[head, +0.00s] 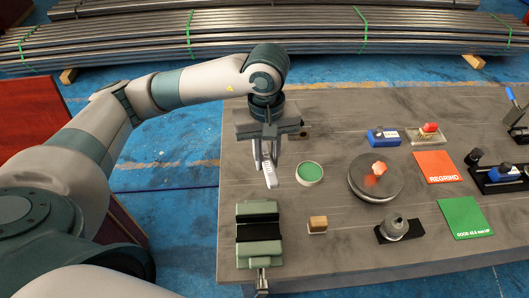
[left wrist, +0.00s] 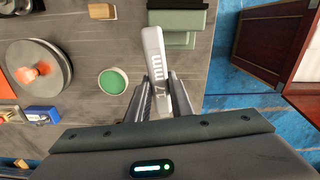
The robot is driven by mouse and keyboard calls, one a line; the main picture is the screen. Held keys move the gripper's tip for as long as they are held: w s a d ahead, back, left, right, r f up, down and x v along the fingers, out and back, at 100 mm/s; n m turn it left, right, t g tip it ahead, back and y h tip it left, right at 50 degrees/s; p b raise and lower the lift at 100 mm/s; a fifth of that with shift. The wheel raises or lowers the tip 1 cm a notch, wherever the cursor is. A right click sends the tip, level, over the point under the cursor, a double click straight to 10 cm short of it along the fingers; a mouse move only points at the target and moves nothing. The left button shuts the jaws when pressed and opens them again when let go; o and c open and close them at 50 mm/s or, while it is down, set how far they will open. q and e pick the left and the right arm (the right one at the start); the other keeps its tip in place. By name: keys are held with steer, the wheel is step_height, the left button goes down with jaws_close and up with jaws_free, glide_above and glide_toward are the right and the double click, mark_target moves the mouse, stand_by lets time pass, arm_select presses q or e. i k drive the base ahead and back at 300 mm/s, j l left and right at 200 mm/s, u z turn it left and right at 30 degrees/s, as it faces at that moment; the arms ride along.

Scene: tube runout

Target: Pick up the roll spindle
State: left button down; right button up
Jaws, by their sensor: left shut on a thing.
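My left gripper (head: 266,158) is shut on a pale grey flat bar marked "17 mm" (left wrist: 153,55), which looks like a wrench and points down over the table. The bar's end (head: 271,178) shows below the fingers in the head view, just left of a green-topped round dish. I cannot tell which thing is the roll spindle. A round grey disc (head: 359,187) with a red hex piece (head: 378,168) on it sits mid-table, apart from the gripper. A grey knob-like part (head: 396,227) stands on a black base. My right gripper is not in view.
The green-topped dish (head: 309,173), a green vise (head: 258,235) and a small wooden-topped block (head: 317,224) are near the gripper. A red REGRIND card (head: 437,167), a green card (head: 465,217) and blue-and-black tools lie right. Steel tubes (head: 300,32) lie behind the table.

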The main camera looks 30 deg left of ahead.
mark_target(386, 233)
steer(key=l+u, duration=0.2)
steer(key=l, duration=0.2)
steer(key=l+u, duration=0.2)
steer(key=l, duration=0.2)
steer(key=k+l+u, duration=0.25)
steer(key=l+u, duration=0.2)
steer(key=l, duration=0.3)
steer(key=k+l+u, duration=0.2)
steer(key=l, duration=0.15)
steer(key=i+l, duration=0.05)
